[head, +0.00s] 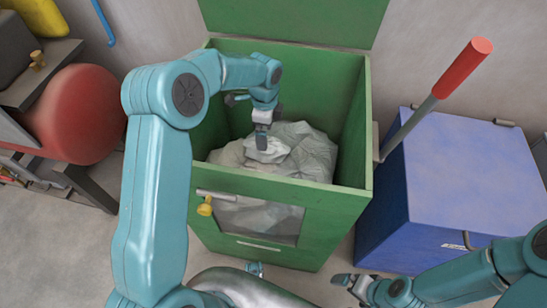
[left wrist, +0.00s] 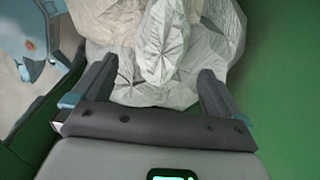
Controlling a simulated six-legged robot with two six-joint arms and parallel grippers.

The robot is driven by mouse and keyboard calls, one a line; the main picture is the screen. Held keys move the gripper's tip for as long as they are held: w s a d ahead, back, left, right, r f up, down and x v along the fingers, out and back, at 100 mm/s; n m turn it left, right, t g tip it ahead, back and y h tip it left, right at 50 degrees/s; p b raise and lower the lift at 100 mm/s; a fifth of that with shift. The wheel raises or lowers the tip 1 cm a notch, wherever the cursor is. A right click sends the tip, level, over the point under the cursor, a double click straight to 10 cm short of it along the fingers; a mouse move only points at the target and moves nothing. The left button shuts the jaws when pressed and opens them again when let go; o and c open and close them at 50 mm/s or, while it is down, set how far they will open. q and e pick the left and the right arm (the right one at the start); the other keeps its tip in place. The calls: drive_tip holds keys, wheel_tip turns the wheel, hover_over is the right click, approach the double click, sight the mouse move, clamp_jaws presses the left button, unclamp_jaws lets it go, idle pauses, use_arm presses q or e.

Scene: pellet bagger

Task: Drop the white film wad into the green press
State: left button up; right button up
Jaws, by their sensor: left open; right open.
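The green press (head: 352,185) stands open at the centre of the head view, its lid raised at the back. Crumpled pale film (head: 312,150) fills its lower part. The white film wad (head: 268,151) lies on that film, just under my left gripper (head: 262,142), which reaches down inside the press and partly hides it. In the left wrist view the wad (left wrist: 165,40) shows beyond and between the two spread fingers; I see no finger closed on it. My right gripper (head: 350,284) is open and empty, low in front of the press.
A blue cabinet (head: 470,180) stands right of the press, with a red-handled lever (head: 462,68) between them. A red rounded tank (head: 80,115) is at the left. A yellow knob (head: 205,207) sticks out from the press front. Grey floor is free at lower left.

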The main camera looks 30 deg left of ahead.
use_arm(q)
wheel_tip(320, 180, up, 10)
drive_tip(key=p, duration=0.1)
drive_tip(key=shift+r+p, duration=0.15)
drive_tip(key=shift+p, duration=0.15)
